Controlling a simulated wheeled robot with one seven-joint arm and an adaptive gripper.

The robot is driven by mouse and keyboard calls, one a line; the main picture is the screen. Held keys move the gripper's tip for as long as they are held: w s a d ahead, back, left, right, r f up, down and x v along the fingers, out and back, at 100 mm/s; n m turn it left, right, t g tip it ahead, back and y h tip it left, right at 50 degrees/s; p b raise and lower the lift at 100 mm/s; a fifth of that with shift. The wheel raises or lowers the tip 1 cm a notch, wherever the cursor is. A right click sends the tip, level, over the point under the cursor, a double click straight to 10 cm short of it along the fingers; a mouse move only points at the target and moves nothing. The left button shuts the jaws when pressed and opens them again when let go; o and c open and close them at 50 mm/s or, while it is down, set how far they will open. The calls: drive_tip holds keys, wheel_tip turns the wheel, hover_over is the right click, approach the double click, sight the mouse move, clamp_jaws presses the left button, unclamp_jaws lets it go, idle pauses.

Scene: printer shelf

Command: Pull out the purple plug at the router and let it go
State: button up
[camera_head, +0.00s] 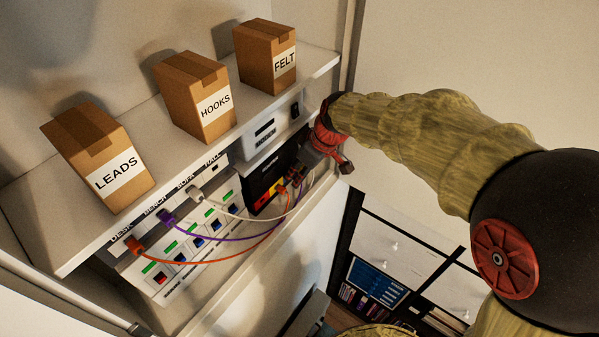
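The router, seemingly the black box (276,180) with coloured sockets, sits on the lower shelf. A purple cable (220,239) runs from a purple plug (166,217) at the labelled panel, drooping right toward the router. Its router end is small and crowded by my gripper and other cables, so I cannot make out that plug clearly. My gripper (299,172) is at the router's right front, close to where the cables enter. Its fingers are dark and small here; I cannot tell whether they are open or shut, or touch a plug.
Orange (215,260) and white (250,219) cables run beside the purple one. A white box (264,133) stands behind the router. Cartons marked LEADS (115,172), HOOKS (214,105) and FELT (284,62) stand on the shelf above.

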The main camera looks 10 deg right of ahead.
clamp_jaws()
idle(0.5)
idle(0.6)
drive_tip(key=shift+s+d, duration=0.2)
drive_tip(key=shift+d, duration=0.1)
idle(0.4)
drive_tip(key=shift+s+d+b, duration=1.25)
drive_tip(key=shift+s+d, duration=0.35)
drive_tip(key=shift+s, duration=0.05)
drive_tip(key=shift+s+a, duration=0.1)
drive_tip(key=s+a+f+b, duration=0.2)
drive_tip(key=s+a, duration=0.2)
drive_tip(key=s, duration=0.5)
drive_tip(key=s+a+f+b, duration=0.3)
drive_tip(key=s+a, duration=0.1)
drive_tip(key=s, duration=0.6)
drive_tip(key=shift+s+a+f+b, duration=0.15)
drive_tip(key=shift+f+b, duration=0.05)
drive_tip(key=shift+b, duration=0.1)
idle(2.6)
